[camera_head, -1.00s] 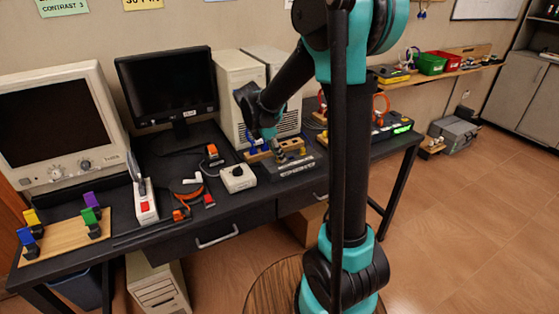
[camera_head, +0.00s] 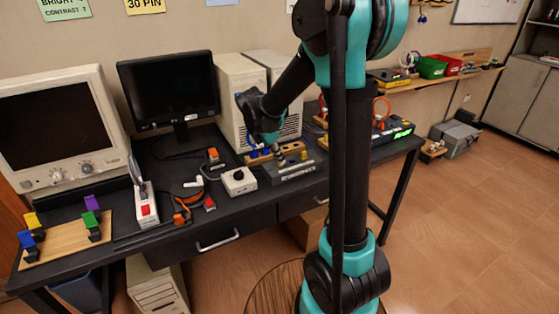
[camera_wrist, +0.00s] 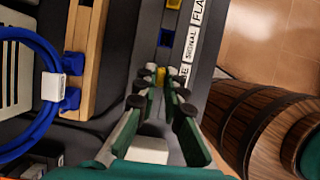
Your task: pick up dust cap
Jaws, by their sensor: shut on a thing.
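The fingertips are over a dark panel (camera_wrist: 183,110) with white "SIGNAL" and "FLA…" labels. I cannot tell whether the piece is clear of the panel.
A wooden rack (camera_wrist: 93,50) with blue plugs and a looped blue cable (camera_wrist: 50,92) lie left of my gripper in the wrist view. A white box with a knob (camera_head: 239,181) sits left of the panel. Computer towers (camera_head: 243,100) stand close behind.

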